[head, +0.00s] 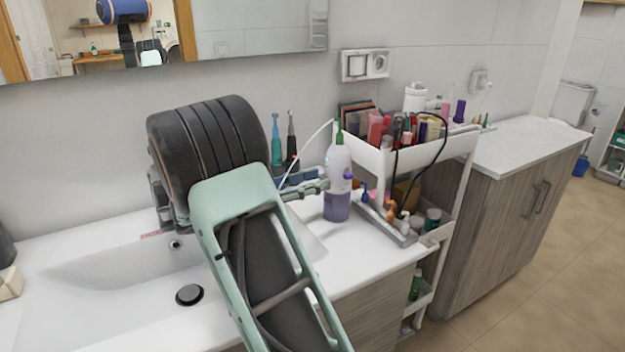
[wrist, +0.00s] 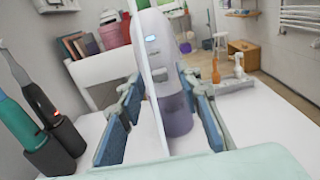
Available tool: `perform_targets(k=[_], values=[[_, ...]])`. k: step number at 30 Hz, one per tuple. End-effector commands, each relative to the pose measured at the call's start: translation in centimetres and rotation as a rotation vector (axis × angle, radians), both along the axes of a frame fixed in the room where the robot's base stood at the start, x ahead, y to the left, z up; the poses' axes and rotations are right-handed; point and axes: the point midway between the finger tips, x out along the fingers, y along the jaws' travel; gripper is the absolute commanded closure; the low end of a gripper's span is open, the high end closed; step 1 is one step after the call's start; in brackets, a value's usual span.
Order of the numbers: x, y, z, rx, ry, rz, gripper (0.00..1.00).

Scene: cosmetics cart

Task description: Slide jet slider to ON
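The water flosser (head: 337,205), a white body above a purple tank, stands upright on the counter beside the sink. It also shows in the wrist view (wrist: 167,48), with a small blue mark on its upper front and a darker spot at its right side. I cannot tell which of these is the jet slider. A white hose runs from its top and crosses in front of it in the wrist view. My gripper (wrist: 165,88) is open, its blue-padded fingers apart on either side of the flosser's image. Contact cannot be told. The head view shows the fingers (head: 318,187) just left of the flosser.
Two electric toothbrushes (wrist: 38,105) stand on dark bases at the left. A white cart (head: 455,150) full of cosmetics stands to the right of the flosser. Small bottles (head: 392,210) stand on a tray close by. The sink (head: 110,268) lies under my arm.

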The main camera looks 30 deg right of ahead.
Motion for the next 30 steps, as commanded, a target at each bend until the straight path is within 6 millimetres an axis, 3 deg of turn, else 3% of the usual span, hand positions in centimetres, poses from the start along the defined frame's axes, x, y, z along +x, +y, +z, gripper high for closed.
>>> perform_targets(k=[7,11,24,30], values=[[0.0,0.1,0.1,-0.002,-0.002,0.000,0.68],[0.2,1.2,0.1,-0.001,-0.002,0.003,0.68],[0.6,9.9,0.1,-0.002,-0.001,0.003,0.68],[0.7,11.8,0.1,-0.002,-0.001,0.001,0.68]])
